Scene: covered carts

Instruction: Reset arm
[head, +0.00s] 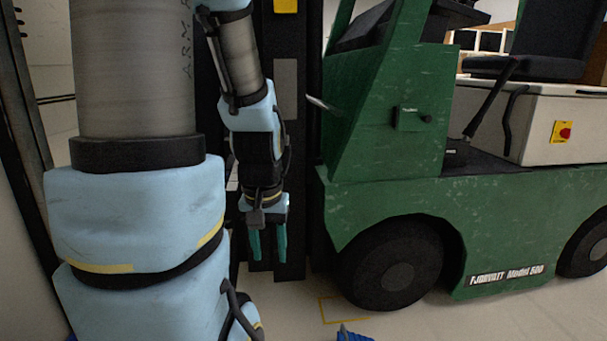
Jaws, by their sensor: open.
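My gripper (269,246) hangs at the end of my arm in the head view, left of the picture's middle. Its two teal fingers point down with a gap between them. It is open, and nothing shows between the fingers. My arm is light blue and grey; its upper part fills the left side of the view. The lower arm hangs in front of a dark upright frame (287,100).
A green cart-like vehicle (480,218) with black wheels and a black seat (560,30) stands close on the right. A small blue object (352,334) lies at the bottom edge. Some pale floor (290,318) with a yellow marking is clear in front.

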